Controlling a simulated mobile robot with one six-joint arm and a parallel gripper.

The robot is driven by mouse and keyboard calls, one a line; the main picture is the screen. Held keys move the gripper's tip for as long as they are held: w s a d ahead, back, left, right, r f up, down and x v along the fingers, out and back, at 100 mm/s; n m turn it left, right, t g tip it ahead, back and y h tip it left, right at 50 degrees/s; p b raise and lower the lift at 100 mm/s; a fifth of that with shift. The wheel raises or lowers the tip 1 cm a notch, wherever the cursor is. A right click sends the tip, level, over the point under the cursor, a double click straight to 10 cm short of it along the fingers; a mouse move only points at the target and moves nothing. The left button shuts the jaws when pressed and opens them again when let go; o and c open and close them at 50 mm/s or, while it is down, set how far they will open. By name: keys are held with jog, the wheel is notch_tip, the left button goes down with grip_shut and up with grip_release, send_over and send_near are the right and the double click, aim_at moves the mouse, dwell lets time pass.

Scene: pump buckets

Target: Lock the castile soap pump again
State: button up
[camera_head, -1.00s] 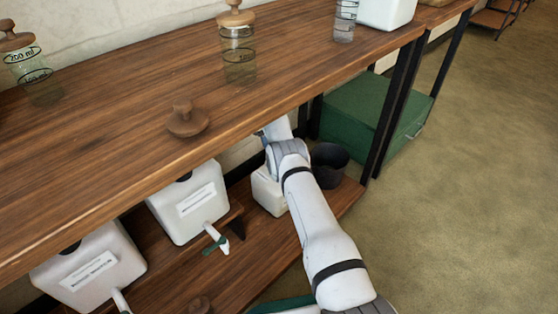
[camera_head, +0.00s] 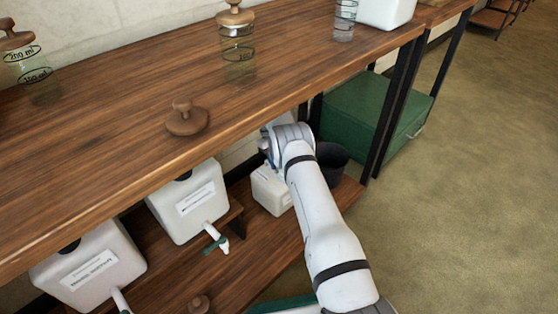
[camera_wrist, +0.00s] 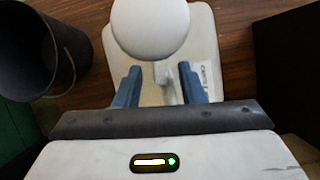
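A white pump container (camera_head: 268,192) with a small label stands on the lower shelf, partly behind my arm. I cannot read its label, so I cannot tell that it is the castile soap. In the wrist view its pale top (camera_wrist: 203,45) shows below a round white pump head (camera_wrist: 150,27). My gripper (camera_wrist: 160,82) has its two blue fingers spread apart, with a thin white part of the pump visible between them. I cannot tell whether they touch it. In the head view the fingers are mostly hidden by my arm and the upper shelf.
A dark bucket (camera_wrist: 35,50) stands left of the container in the wrist view. Two larger white containers with spouts (camera_head: 188,205) (camera_head: 90,268) share the lower shelf. The wooden upper shelf (camera_head: 100,130) overhangs my arm, with a wooden lid (camera_head: 187,122) on it. A green box (camera_head: 355,105) stands behind.

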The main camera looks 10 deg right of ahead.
jog(key=shift+c, duration=0.4)
grip_shut()
jog(key=shift+d, duration=0.1)
